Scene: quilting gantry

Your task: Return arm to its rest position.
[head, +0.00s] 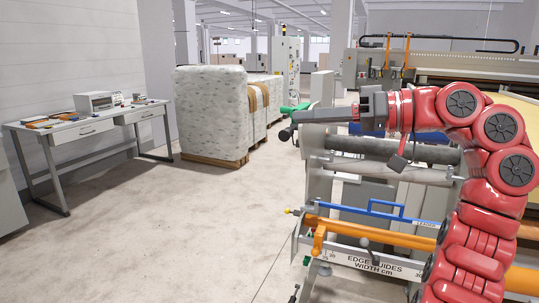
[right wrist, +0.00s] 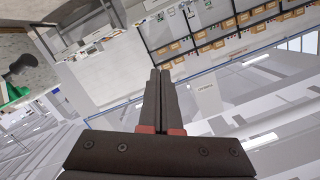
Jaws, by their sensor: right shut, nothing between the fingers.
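My right arm, red with dark round joint caps, rises at the right of the head view and bends over to the left. Nothing touches the fingers. My left gripper is not in view.
The quilting machine frame, with an orange bar (head: 372,226), a blue handle (head: 385,208) and rollers, stands close beneath and behind the arm. A wrapped pallet stack (head: 212,113) and a work table (head: 88,122) stand left. The floor (head: 190,215) between is clear.

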